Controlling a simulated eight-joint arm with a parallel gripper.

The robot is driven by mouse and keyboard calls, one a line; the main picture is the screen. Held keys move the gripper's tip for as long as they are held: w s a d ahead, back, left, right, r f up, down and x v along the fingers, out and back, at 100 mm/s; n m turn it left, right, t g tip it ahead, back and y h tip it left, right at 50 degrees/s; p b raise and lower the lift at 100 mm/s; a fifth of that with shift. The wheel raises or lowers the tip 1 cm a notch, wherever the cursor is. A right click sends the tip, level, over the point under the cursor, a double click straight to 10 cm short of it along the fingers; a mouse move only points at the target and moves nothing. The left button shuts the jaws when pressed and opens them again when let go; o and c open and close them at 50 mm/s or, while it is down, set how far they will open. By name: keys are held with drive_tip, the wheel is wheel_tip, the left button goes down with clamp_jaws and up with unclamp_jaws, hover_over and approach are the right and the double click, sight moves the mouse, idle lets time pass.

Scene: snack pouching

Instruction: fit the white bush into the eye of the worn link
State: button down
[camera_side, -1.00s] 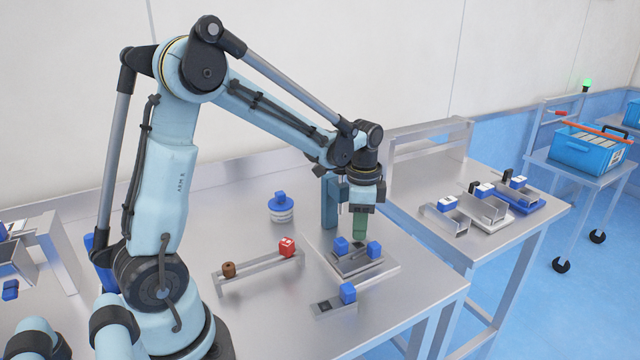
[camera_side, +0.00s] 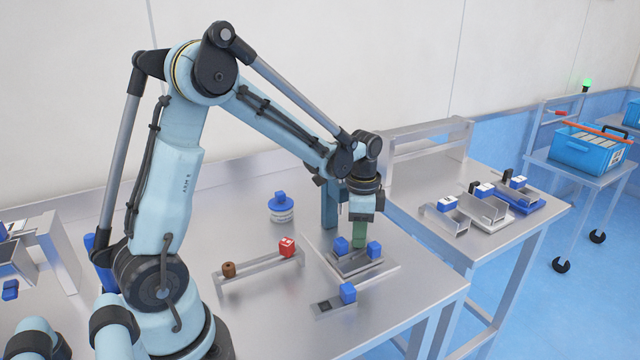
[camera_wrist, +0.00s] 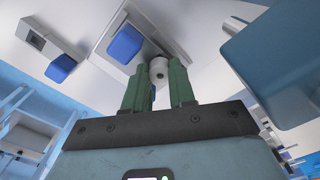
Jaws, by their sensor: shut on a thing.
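The bush is hidden by the fingers in the side view. The worn link (camera_side: 352,263) looks like a grey piece on the fixture between two blue blocks (camera_side: 341,245). Its eye is hidden, and I cannot tell whether the bush touches it.
A rack (camera_side: 260,273) left of the fixture carries a brown bush (camera_side: 229,269) and a red block (camera_side: 287,247). A grey piece with a blue block (camera_side: 347,293) lies in front. A blue-topped round container (camera_side: 281,212) and a blue post (camera_side: 329,205) stand behind.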

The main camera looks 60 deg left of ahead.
drive_tip(key=shift+f, duration=0.15)
drive_tip(key=c, duration=0.9)
unclamp_jaws()
drive_tip(key=shift+o, duration=0.2)
wheel_tip(320, 180, up, 12)
drive_tip(key=s+d+f+n+t, duration=0.2)
drive_tip(key=s+d+n+t, duration=0.5)
drive_tip(key=s, duration=0.3)
drive_tip(key=shift+d, duration=0.9)
